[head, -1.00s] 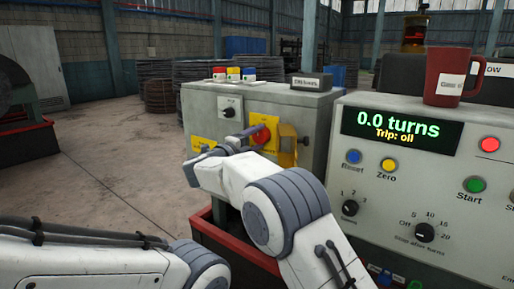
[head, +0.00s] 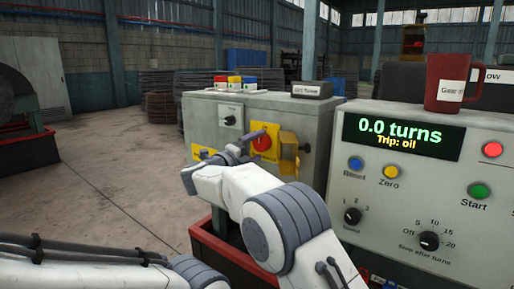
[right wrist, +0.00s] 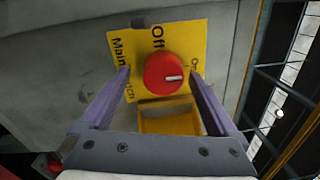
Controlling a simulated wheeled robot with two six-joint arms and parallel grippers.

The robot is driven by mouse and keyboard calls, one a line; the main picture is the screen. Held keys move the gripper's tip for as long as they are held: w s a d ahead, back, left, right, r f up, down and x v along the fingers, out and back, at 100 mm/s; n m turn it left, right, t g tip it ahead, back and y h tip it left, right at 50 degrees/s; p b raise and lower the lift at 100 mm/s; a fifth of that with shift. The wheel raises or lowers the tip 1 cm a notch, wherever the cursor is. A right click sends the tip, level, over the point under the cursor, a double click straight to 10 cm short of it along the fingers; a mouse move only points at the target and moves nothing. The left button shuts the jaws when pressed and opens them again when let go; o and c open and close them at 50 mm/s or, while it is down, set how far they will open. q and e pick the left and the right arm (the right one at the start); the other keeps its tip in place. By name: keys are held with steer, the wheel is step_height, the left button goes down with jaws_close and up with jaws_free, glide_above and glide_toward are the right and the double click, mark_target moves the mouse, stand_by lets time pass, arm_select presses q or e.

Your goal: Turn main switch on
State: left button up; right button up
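The main switch is a red round knob (head: 262,142) on a yellow plate, on the front of a grey cabinet. In the right wrist view the knob (right wrist: 165,73) sits between my fingers, with a white mark on its right half. The plate (right wrist: 140,45) reads "Off" above the knob; the other lettering is partly hidden. A yellow open-fronted cover (right wrist: 168,120) stands out beside the knob. My right gripper (right wrist: 160,75) is open, its fingers on either side of the knob with gaps visible. It shows in the head view (head: 240,147) too. My left gripper is out of view.
A control console (head: 400,220) stands at right, its display (head: 403,137) reading "0.0 turns, Trip: oil". A red mug (head: 454,82) is on top. Floor at left is clear.

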steer(key=shift+d, duration=0.1)
steer(key=shift+s, duration=0.2)
steer(key=b+v, duration=0.3)
steer(key=v, duration=0.7)
steer(key=shift+w, duration=0.1)
